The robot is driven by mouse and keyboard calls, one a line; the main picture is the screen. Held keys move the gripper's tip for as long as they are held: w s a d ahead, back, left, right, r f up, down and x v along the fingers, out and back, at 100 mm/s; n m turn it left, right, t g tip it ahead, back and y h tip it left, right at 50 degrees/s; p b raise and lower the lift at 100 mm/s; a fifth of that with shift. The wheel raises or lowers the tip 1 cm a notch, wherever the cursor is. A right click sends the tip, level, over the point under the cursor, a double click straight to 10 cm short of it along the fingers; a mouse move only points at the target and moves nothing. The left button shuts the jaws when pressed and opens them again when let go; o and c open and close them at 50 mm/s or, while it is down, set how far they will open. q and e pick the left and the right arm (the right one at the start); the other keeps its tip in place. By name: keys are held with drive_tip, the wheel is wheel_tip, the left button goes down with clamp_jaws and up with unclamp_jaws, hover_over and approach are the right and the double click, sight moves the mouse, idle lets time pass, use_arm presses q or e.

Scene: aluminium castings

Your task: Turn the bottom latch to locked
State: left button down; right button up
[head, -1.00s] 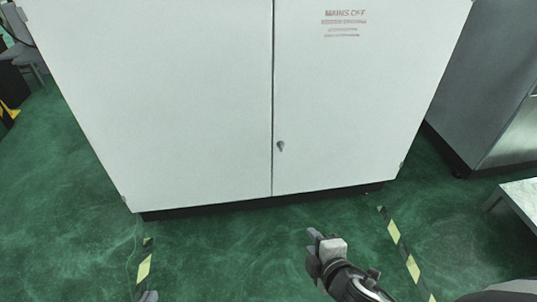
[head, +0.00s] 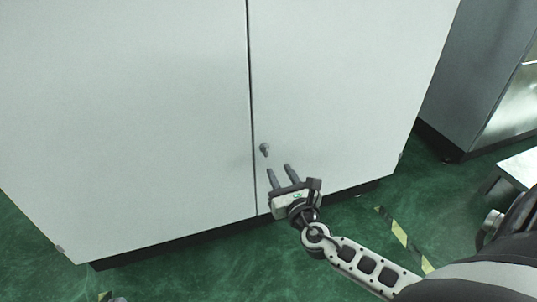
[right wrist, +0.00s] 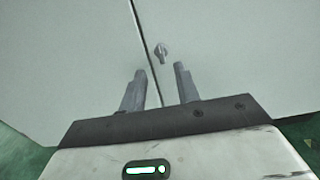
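The bottom latch (head: 264,149) is a small grey knob on the right door of the white cabinet, close to the seam between the doors. It also shows in the right wrist view (right wrist: 161,52), ahead of the fingertips and roughly between them. My right gripper (head: 279,170) is open and empty, its two fingers pointing at the door just below the latch, apart from it. The fingers also show in the right wrist view (right wrist: 160,72). I cannot tell from these views whether the latch is locked. My left gripper cannot be made out in the head view.
The white cabinet (head: 150,120) fills most of the view, with both doors flush. A grey cabinet (head: 470,80) stands to the right, and a light low table (head: 520,170) is beside it. Yellow-black tape (head: 398,232) marks the green floor.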

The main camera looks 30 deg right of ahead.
sight(267, 150)
drive_tip(key=b+x, duration=0.1)
drive_tip(key=x, duration=0.8)
clamp_jaws()
